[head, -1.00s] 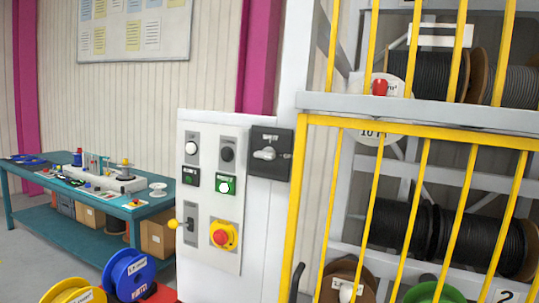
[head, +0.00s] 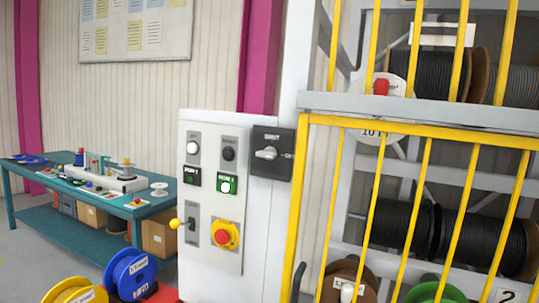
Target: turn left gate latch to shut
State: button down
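The gate latch (head: 267,154) is a light grey turn handle on a black square plate (head: 272,172). The plate is fixed to the white post left of the yellow barred gate (head: 410,131). A label above the handle reads SHUT. The handle lies about level, with its end towards a small, hard-to-read label at the right edge of the plate. My gripper is not in view, and nothing is seen touching the latch.
Left of the latch, a white control panel (head: 211,262) carries switches, a green button (head: 226,186) and a red stop knob (head: 224,236) on yellow. Cable reels (head: 482,240) stand behind the bars. A teal workbench (head: 112,205) and blue reel (head: 130,272) are at left.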

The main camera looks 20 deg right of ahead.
aim_at(270, 153)
jog(key=k, duration=0.5)
jog(key=u, duration=0.9)
jog(key=i, duration=1.25)
jog(key=z, duration=1.75)
